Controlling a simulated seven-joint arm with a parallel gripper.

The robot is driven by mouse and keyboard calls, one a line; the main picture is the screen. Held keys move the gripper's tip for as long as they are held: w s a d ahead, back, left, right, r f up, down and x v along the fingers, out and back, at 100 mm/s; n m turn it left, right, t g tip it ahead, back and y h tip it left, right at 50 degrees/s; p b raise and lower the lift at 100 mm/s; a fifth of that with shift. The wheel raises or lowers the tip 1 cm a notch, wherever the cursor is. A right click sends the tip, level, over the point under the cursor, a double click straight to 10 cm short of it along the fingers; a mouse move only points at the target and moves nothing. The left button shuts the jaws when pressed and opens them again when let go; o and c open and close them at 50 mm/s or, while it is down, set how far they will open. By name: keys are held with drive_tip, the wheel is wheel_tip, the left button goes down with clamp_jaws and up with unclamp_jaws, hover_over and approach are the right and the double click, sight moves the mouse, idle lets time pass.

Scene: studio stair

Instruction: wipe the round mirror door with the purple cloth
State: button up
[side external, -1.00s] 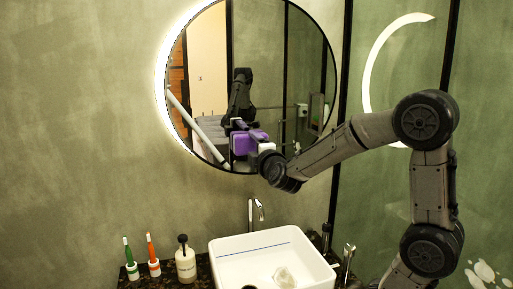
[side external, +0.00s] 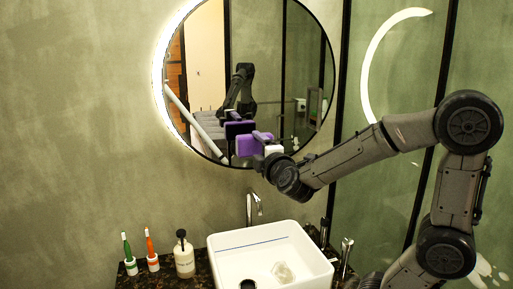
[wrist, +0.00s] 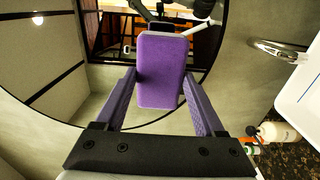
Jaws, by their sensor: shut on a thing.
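The round mirror door (side external: 265,60) hangs on the wall with a lit rim; it also fills much of the upper wrist view (wrist: 215,40). My gripper (side external: 260,140) is at the mirror's lower edge in the side view. In the wrist view its purple fingers (wrist: 158,76) are shut on the purple cloth (wrist: 160,72), which looks like a flat pad. The cloth also shows in the side view (side external: 246,146), with its darker reflection above and left of it. A gap seems to separate cloth and reflection; contact with the glass cannot be told for sure.
Below the mirror are a chrome tap (side external: 251,208) and a white square basin (side external: 228,264). Wall left of the mirror is clear.

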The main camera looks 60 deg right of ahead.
drive_tip(key=shift+v, duration=1.5)
